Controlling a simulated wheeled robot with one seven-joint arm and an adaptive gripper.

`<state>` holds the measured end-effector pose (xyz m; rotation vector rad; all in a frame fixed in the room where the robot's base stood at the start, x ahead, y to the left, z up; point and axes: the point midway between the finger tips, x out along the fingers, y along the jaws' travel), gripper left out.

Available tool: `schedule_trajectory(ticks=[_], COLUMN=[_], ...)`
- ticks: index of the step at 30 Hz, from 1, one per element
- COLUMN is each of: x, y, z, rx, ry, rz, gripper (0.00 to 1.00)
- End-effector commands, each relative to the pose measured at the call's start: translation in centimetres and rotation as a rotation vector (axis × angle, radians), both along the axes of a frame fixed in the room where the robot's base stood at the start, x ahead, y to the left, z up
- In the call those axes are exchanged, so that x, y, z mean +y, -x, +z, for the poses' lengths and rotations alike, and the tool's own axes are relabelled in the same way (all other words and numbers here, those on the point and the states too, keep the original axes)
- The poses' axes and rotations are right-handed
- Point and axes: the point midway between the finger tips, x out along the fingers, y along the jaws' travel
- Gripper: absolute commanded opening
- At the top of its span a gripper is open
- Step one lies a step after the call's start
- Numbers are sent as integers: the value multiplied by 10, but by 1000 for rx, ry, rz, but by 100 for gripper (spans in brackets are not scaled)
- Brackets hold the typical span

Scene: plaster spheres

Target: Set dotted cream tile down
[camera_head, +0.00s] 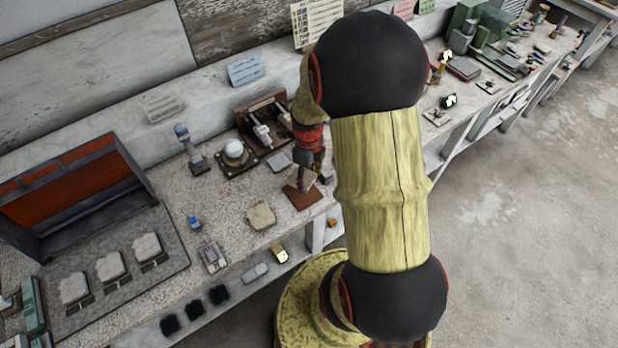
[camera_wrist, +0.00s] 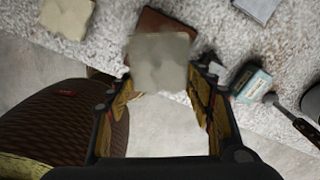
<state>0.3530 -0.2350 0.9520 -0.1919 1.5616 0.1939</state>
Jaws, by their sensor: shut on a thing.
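My gripper (camera_wrist: 164,82) is shut on a pale cream tile (camera_wrist: 160,62), held between its two fingers; no dots can be made out on it. In the wrist view the tile covers part of a brown square plate (camera_wrist: 152,24) on the speckled bench. In the head view my gripper (camera_head: 304,172) is over the front edge area of the bench, at the brown plate (camera_head: 298,201). The tile is small and partly hidden there. I cannot tell whether it touches the plate.
Another cream slab (camera_head: 261,215) lies to the left on the bench (camera_head: 225,232); it also shows in the wrist view (camera_wrist: 68,17). A grey square (camera_head: 279,161) lies behind the plate. A blue-labelled box (camera_wrist: 252,84) stands close to the right finger. The bench's front edge is near.

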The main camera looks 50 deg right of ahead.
Motion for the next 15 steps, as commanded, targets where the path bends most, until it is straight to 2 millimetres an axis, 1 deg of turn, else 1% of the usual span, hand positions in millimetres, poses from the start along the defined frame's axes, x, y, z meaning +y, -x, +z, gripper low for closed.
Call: schedule_trajectory(ticks=[11, 15], x=[0, 0], y=[0, 0], z=[1, -9], rx=[0, 0], ry=[0, 0], rz=[0, 0], gripper=[20, 20])
